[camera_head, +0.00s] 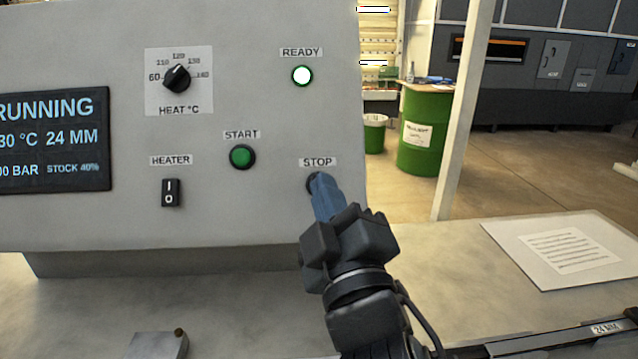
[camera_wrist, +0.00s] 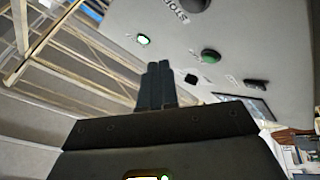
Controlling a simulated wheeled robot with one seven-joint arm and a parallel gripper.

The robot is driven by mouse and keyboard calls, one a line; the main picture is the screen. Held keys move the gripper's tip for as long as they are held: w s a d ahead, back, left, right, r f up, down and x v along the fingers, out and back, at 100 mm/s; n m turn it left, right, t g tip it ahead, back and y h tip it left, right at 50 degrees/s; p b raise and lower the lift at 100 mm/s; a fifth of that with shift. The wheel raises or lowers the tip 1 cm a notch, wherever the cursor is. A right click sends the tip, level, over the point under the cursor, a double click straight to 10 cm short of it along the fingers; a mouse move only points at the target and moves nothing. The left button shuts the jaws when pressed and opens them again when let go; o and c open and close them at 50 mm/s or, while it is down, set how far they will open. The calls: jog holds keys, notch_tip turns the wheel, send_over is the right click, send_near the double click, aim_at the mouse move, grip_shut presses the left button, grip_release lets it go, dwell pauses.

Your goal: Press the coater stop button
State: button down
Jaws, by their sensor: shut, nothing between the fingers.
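The stop button (camera_head: 311,185) sits under the STOP label (camera_head: 317,162) at the lower right of the grey control panel. In the head view it is a dark round button, mostly hidden by my fingertips. My gripper (camera_head: 321,178) is shut and empty, its blue-grey fingers pointing up at the button. I cannot tell whether they touch it. In the wrist view the closed fingers (camera_wrist: 158,68) stand at the centre, and the dark stop button (camera_wrist: 195,4) is partly cut off at the top edge.
A green start button (camera_head: 242,157), a heater switch (camera_head: 171,193) and a heat knob (camera_head: 177,78) lie left of the stop button. The ready lamp (camera_head: 302,76) glows white-green above it. The display (camera_head: 52,140) reads RUNNING. A paper sheet (camera_head: 568,250) lies right on the bench.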

jog(key=w+f, duration=0.3)
jog(key=w, duration=0.2)
jog(key=shift+w, duration=0.35)
jog(key=shift+w, duration=0.1)
dwell(1.8)
jog(key=shift+w+f, duration=0.1)
jog(key=shift+w, duration=0.15)
jog(key=shift+w+f, duration=0.25)
jog(key=shift+w, duration=0.2)
dwell(0.9)
dwell(0.3)
jog(key=shift+s+r, duration=0.4)
jog(key=shift+s, duration=0.45)
jog(key=shift+s+r, duration=0.4)
jog(key=shift+s, duration=0.35)
jog(key=shift+s+r, duration=0.35)
jog(key=shift+s, duration=0.35)
jog(key=shift+s+r, duration=0.4)
jog(key=shift+s, duration=0.35)
jog(key=shift+s, duration=0.1)
